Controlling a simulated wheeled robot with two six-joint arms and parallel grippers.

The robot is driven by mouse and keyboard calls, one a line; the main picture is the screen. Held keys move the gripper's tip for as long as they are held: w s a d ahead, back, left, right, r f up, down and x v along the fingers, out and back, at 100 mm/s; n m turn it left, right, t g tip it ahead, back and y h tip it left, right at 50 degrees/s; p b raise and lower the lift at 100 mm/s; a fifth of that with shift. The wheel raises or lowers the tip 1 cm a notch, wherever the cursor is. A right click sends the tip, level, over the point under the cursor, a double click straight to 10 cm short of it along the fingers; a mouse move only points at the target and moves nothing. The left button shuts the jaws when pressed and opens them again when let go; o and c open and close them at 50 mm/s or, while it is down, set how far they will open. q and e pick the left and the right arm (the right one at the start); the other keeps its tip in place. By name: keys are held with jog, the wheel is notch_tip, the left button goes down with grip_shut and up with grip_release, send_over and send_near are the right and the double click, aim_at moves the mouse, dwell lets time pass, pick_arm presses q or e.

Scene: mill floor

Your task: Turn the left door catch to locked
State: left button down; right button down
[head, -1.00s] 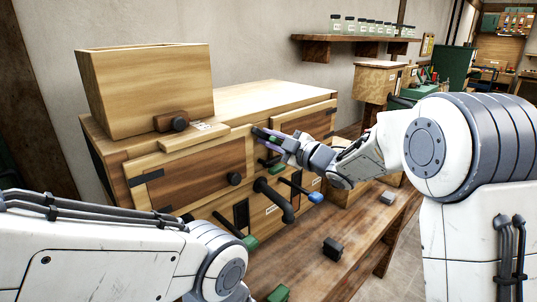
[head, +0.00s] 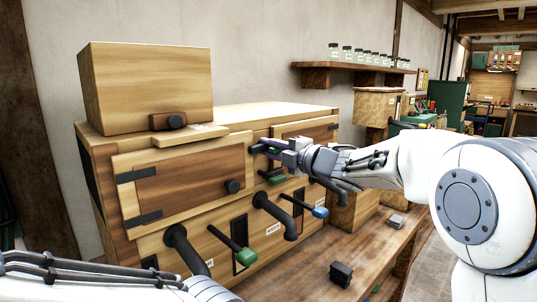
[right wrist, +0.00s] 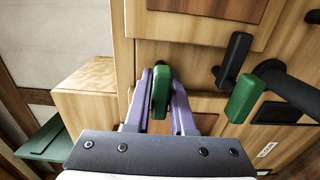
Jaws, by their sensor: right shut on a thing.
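The left door (head: 190,186) is a dark wooden panel with black hinges and a round knob, on the front of the wooden cabinet (head: 240,124); it looks closed. My right gripper (head: 264,147) is at the cabinet front, near the right door's left edge. In the right wrist view its purple fingers stand either side of a green catch handle (right wrist: 161,92) and are shut on it. Which door this catch serves is hard to tell. A second green handle (right wrist: 245,98) on a black lever stands beside it. Only my left arm shows, at the lower left; its gripper is out of frame.
Black spouts (head: 276,216) and levers with green (head: 246,256) and blue (head: 320,212) ends stick out below the doors. A wooden box (head: 145,90) stands on top. A small dark block (head: 341,273) lies on the bench (head: 300,270).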

jog(key=shift+f, duration=0.1)
dwell(0.4)
jog(key=c, duration=1.1)
grip_release()
jog(key=b+v, duration=0.1)
jog(key=v, duration=0.9)
jog(key=shift+s+d, duration=0.2)
